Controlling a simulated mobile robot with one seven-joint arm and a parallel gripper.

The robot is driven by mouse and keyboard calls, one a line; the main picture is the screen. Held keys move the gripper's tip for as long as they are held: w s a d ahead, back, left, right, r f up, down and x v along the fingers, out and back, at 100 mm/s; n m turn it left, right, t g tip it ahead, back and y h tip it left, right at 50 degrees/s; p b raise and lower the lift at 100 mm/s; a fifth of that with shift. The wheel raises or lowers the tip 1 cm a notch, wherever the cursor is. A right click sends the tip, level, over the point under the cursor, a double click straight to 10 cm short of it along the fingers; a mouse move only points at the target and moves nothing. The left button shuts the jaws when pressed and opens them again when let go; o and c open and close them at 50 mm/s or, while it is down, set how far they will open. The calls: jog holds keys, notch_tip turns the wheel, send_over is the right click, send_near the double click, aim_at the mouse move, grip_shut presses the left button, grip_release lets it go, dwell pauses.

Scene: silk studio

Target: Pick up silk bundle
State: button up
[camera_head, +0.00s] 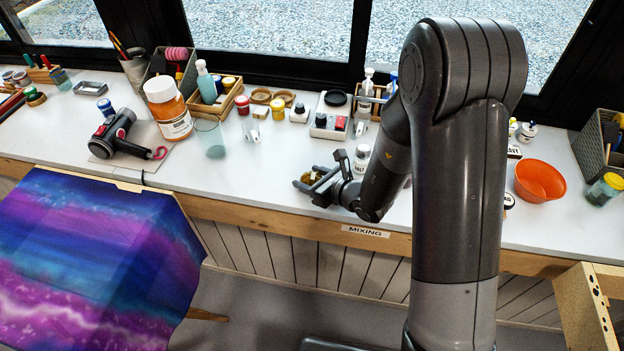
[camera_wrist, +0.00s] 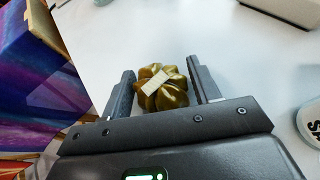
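The silk bundle (camera_wrist: 173,92) is a small golden-brown, lobed bundle with a pale label on top. In the wrist view it lies on the white counter between the two fingers of my gripper (camera_wrist: 163,87), which is open. A gap shows between the bundle and the right finger; the left finger is close to it, and I cannot tell whether they touch. In the head view my gripper (camera_head: 316,184) is low over the counter near its front edge, and the bundle (camera_head: 307,178) shows only partly beside the fingers.
The white counter (camera_head: 262,178) has free room left of my gripper. A salt container (camera_head: 361,160) stands close behind my gripper. An orange bowl (camera_head: 540,181) is to the right. Dyed purple-blue silk (camera_head: 95,260) hangs on a frame at the lower left. Jars and trays line the back.

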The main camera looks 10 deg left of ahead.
aim_at(311, 174)
jog(key=c, duration=0.6)
jog(key=shift+r, duration=0.1)
jog(key=shift+r, duration=0.85)
notch_tip(311, 174, up, 3)
jog(key=shift+f, duration=0.2)
jog(key=d+r, duration=0.2)
jog(key=d, duration=0.2)
jog(key=d+r, duration=0.2)
jog(key=d, duration=0.2)
jog(key=d+r, duration=0.2)
jog(key=d, duration=0.1)
jog(key=shift+s+d+r, duration=0.2)
jog(key=shift+d+r, duration=0.1)
jog(key=shift+d, duration=0.1)
